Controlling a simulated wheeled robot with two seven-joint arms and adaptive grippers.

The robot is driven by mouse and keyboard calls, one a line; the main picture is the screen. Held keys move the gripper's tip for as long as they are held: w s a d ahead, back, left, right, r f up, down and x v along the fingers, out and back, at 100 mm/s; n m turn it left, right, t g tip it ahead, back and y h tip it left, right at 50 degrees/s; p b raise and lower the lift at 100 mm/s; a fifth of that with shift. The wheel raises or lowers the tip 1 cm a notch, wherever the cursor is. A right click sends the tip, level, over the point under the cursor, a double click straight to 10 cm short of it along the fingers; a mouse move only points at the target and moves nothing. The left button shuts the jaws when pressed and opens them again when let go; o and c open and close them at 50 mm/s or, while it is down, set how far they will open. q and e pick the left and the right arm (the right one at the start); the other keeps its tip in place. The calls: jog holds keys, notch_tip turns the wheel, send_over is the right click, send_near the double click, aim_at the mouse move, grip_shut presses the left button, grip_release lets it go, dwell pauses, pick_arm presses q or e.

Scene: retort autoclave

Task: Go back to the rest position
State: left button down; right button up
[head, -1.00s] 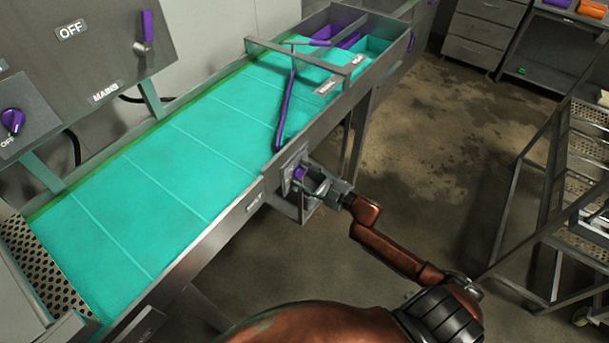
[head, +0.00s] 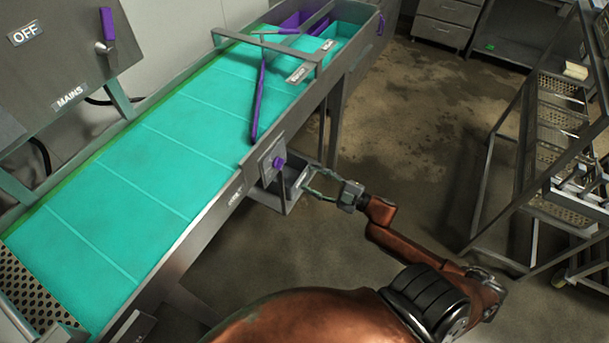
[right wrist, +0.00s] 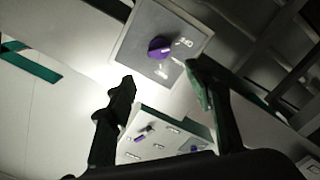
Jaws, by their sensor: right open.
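My right gripper (head: 307,178) is open and empty beside the conveyor's side, a little to the right of a small control box. The purple knob (head: 279,162) on that box stands clear of the fingers, with a gap between them. In the right wrist view the open fingers (right wrist: 160,75) frame the lower part of the view, with the purple knob (right wrist: 160,47) on its grey plate (right wrist: 140,65) beyond them. My left gripper is not in view.
The teal conveyor belt (head: 150,150) with a purple diverter bar (head: 259,103) runs diagonally on the left. A MAINS panel (head: 50,60) stands at the upper left. A metal rack cart (head: 480,215) stands at the right. Stained floor between is open.

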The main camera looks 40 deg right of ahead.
dwell(0.5)
